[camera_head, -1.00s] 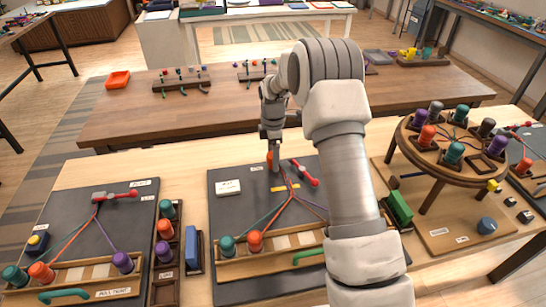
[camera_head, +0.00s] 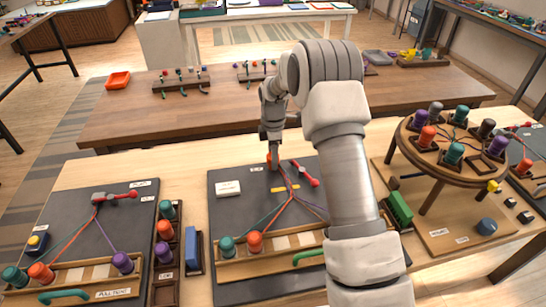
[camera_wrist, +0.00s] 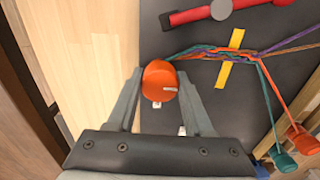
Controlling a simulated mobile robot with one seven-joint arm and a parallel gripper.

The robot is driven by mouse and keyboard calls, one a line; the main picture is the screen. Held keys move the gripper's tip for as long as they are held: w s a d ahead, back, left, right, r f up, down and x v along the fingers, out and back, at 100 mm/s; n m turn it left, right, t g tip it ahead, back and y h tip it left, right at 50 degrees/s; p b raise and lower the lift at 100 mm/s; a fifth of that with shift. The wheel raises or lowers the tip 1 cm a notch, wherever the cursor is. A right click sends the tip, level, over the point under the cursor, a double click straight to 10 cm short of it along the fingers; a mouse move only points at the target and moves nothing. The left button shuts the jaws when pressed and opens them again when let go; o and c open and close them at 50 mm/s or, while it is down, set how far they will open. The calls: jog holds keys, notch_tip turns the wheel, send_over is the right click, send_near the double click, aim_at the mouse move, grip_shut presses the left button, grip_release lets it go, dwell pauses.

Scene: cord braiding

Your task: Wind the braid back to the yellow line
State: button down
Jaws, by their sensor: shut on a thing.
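From there teal, orange and purple strands fan out. In the head view the braid is small, with the yellow line (camera_head: 285,188) next to it. What the knob is joined to below is hidden by the gripper.
A red-handled lever (camera_head: 308,175) with a grey hub lies on the board beside the braid. A white label block (camera_head: 228,187) sits at left. Teal (camera_head: 228,247) and orange (camera_head: 255,242) spools stand in the near rack. A round braiding stand (camera_head: 455,170) is at right.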

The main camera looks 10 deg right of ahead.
jog(key=shift+m, duration=0.3)
jog(key=m, duration=0.6)
jog(key=shift+m, duration=0.4)
jog(key=m, duration=0.3)
jog(key=shift+m, duration=0.3)
jog(key=m, duration=0.3)
jog(key=shift+m, duration=0.3)
jog(key=m, duration=0.7)
jog(key=m+p, duration=0.1)
jog(key=m, duration=0.5)
jog(key=shift+m, duration=0.3)
